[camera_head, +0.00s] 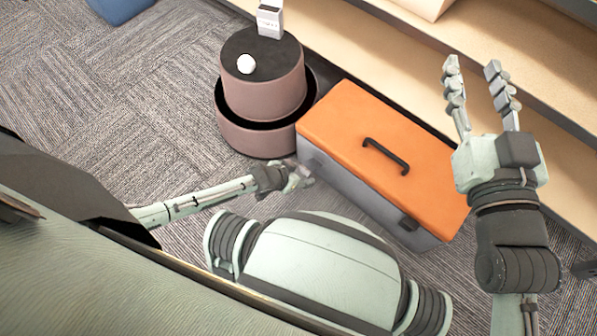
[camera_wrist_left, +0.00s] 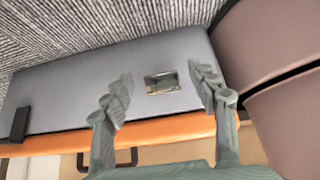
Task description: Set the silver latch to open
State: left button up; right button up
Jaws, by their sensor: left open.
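A toolbox with an orange lid (camera_head: 375,135) and a grey body (camera_head: 350,190) stands on the carpet in the head view. The silver latch (camera_wrist_left: 162,83) is on the grey front wall (camera_wrist_left: 70,90) in the left wrist view, below the orange lid. In the head view it is not visible near my left gripper (camera_head: 299,176). In the left wrist view my left gripper (camera_wrist_left: 163,82) is open, one finger on each side of the latch, apparently holding nothing. My right gripper (camera_head: 473,68) is open and empty, raised at the right.
A dark latch (camera_head: 408,222) is at the other end of the box front, and a black handle (camera_head: 386,157) is on the lid. A round brown stool-like container (camera_head: 262,95) stands beside the box, bearing a white ball (camera_head: 245,64). Wooden shelving (camera_head: 400,60) lies behind; carpet is free at left.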

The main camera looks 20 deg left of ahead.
pick_arm(q)
notch_tip(320, 180, up, 10)
dwell(0.5)
jog(key=shift+f, duration=0.1)
